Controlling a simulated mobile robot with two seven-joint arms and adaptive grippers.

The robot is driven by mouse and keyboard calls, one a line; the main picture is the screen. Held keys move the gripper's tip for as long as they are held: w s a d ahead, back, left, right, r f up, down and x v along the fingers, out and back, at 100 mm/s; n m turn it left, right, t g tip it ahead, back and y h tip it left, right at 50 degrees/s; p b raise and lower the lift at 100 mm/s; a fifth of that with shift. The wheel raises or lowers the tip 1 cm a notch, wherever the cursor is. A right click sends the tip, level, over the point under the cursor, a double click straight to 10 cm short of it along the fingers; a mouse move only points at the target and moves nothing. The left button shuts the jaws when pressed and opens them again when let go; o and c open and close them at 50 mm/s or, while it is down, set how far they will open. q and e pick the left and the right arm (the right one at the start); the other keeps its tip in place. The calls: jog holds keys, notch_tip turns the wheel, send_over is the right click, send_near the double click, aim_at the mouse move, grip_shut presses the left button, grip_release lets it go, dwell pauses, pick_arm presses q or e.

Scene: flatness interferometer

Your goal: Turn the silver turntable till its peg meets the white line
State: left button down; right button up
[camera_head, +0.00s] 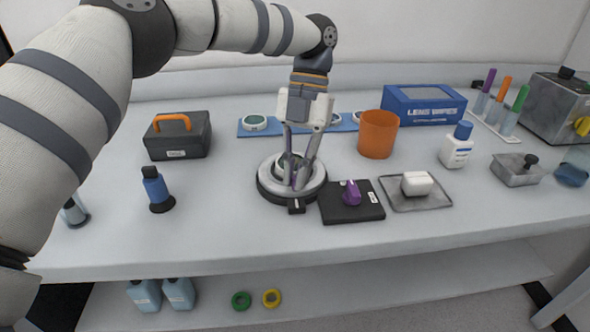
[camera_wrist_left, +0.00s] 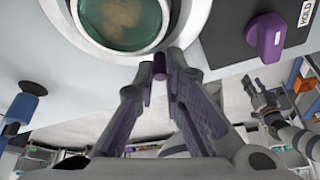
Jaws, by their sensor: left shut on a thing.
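The silver turntable (camera_head: 267,183) is round, sits near the middle of the bench and bears a green glass disc (camera_wrist_left: 120,18). My left gripper (camera_head: 296,182) reaches down over the turntable from above. In the left wrist view its fingertips are shut on a short purple peg (camera_wrist_left: 160,66) beside the disc. A small black block (camera_head: 296,205) stands at the turntable's front edge.
A black panel (camera_head: 335,213) with a purple knob (camera_head: 352,193) and a "HOLD" label sits close on the right. An orange cup (camera_head: 378,134) stands behind it. A grey tray (camera_head: 432,203) holds a white block.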

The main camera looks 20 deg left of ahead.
pick_arm(q)
jog(key=shift+r, duration=0.1)
dwell(0.3)
jog(key=c, duration=1.7)
grip_release()
jog(key=shift+o, duration=0.2)
jog(key=shift+w, duration=0.1)
jog(key=v, duration=0.7)
jog(key=shift+r, duration=0.2)
